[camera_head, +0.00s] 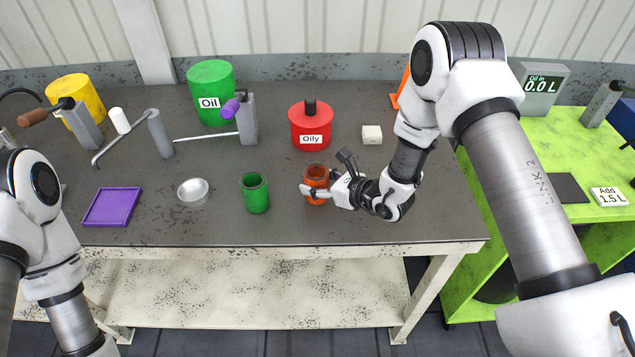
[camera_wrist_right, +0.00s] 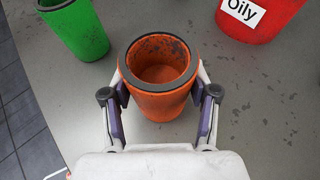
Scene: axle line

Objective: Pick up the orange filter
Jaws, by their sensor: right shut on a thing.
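The orange filter (camera_head: 316,178) is an open-topped cup with a dark rim on the dark bench top, near its front edge. In the right wrist view the orange filter (camera_wrist_right: 158,78) stands between the two fingers, and its inside looks empty. My right gripper (camera_head: 318,190) comes in from the right and is shut on the filter; it also shows in the right wrist view (camera_wrist_right: 160,108). The filter looks upright; I cannot tell whether it is off the bench. My left arm shows at the left edge, but its gripper is out of view.
A green cup (camera_head: 255,193) stands just left of the filter, with a metal bowl (camera_head: 193,192) and purple tray (camera_head: 112,207) beyond. Behind are a red "Oily" can (camera_head: 310,128), a white block (camera_head: 372,134) and a green "Oil" drum (camera_head: 211,92). A green bench (camera_head: 515,150) stands right.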

